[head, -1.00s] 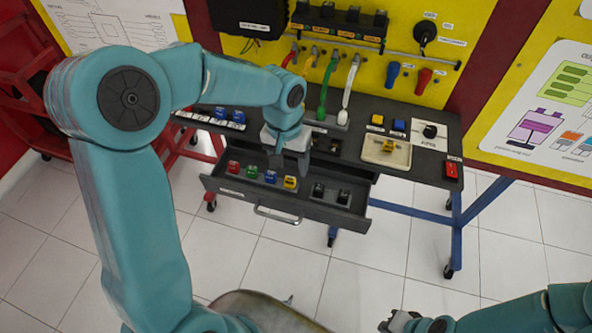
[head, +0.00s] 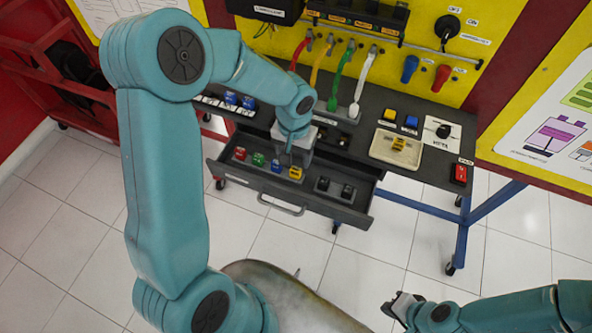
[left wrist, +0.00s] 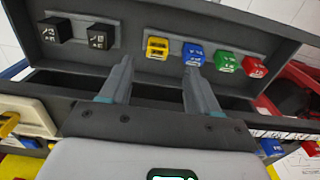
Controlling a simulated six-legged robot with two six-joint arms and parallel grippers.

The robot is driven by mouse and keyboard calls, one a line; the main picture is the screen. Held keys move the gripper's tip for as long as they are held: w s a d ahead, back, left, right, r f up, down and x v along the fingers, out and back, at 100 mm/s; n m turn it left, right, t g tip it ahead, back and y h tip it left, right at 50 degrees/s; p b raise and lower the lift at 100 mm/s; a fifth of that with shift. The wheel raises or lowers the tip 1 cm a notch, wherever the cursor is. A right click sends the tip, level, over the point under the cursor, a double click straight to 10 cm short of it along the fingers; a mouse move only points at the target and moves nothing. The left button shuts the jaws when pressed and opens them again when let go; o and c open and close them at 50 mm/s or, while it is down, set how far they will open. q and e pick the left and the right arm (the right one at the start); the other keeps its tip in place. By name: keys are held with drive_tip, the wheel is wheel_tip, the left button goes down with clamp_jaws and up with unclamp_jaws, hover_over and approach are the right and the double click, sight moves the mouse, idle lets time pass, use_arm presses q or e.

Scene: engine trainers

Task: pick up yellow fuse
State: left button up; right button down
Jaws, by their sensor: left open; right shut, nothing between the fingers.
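A yellow fuse (head: 296,172) stands in the open drawer (head: 236,180), at the right end of a row with blue, green and red fuses. In the left wrist view the yellow fuse (left wrist: 157,48) shows beyond and between my fingertips, with the blue fuse (left wrist: 193,54) next to it. My left gripper (head: 289,157) is open and empty, just behind the row in the head view; it also shows in the left wrist view (left wrist: 160,72). No touch with the fuse is visible. My right gripper (head: 396,306) is shut and empty at the lower right, far from the drawer.
Two black blocks (head: 335,189) sit right of the yellow fuse in the drawer. A cream tray (head: 378,150) with another yellow piece (head: 398,143) lies on the dark bench. A red switch (head: 460,174) is at the bench's right end. The floor in front is clear.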

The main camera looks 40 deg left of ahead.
sight(295, 170)
use_arm(q)
drive_tip(key=f, duration=0.3)
drive_tip(key=f+p, duration=0.1)
drive_tip(key=shift+d+f, duration=0.25)
drive_tip(key=shift+f, duration=0.05)
drive_tip(key=shift+a+f, duration=0.1)
drive_tip(key=shift+f, duration=0.4)
drive_tip(key=c, duration=1.1)
